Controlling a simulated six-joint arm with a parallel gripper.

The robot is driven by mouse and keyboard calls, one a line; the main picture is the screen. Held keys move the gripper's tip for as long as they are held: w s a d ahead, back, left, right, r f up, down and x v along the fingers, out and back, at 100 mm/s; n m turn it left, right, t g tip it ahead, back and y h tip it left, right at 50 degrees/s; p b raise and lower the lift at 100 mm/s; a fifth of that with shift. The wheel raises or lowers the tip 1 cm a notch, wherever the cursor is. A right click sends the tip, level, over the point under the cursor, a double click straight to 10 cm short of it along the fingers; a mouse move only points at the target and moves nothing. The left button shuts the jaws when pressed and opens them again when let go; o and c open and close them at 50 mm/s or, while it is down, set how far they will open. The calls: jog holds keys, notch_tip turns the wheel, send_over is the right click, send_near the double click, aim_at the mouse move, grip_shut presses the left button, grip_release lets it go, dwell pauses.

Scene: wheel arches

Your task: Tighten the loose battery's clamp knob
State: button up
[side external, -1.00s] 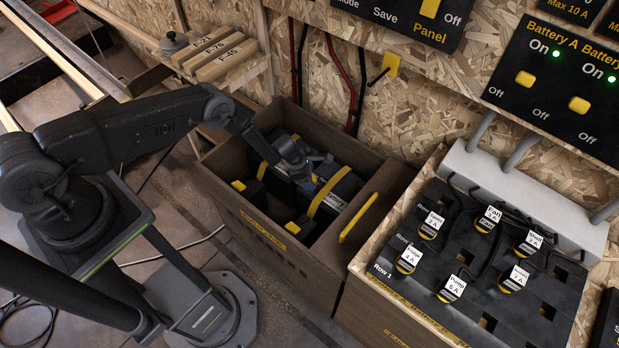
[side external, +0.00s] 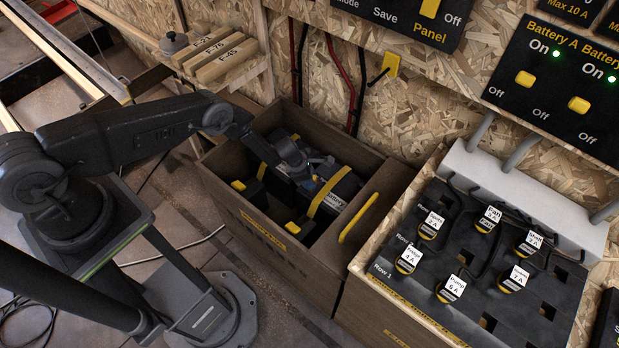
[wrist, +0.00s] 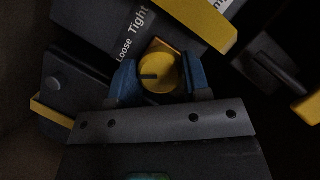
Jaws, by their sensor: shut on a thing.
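The yellow clamp knob (wrist: 163,68) is in the wrist view, with a dark pointer line toward the picture's left. Beside it, a dark label (wrist: 130,36) reads "Loose" and "Tight"; the line lies nearer the "Loose" end. My gripper (wrist: 161,78) has its blue fingers on both sides of the knob and is shut on it. In the side view my gripper (side external: 305,181) reaches down into the wooden battery box (side external: 250,222). A dark battery (side external: 341,190) with a yellow strap lies there. The knob is hidden in that view.
The box walls stand close around my gripper, with a yellow-marked divider (side external: 358,218) to the right. Another yellow strap (wrist: 205,22) shows near the knob. A black fuse panel (side external: 470,245) with several labelled plugs stands at the right.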

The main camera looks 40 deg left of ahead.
jog(key=shift+c, duration=0.5)
jog(key=shift+m, duration=0.3)
jog(key=shift+w+m+g+h, duration=0.1)
jog(key=shift+m+g+h, duration=0.3)
jog(key=shift+m, duration=0.7)
jog(key=shift+m+g, duration=0.5)
jog(key=shift+m, duration=1)
jog(key=shift+r+m+h, duration=0.1)
jog(key=shift+m+h, duration=0.2)
jog(key=shift+m, duration=0.1)
jog(key=o, duration=0.9)
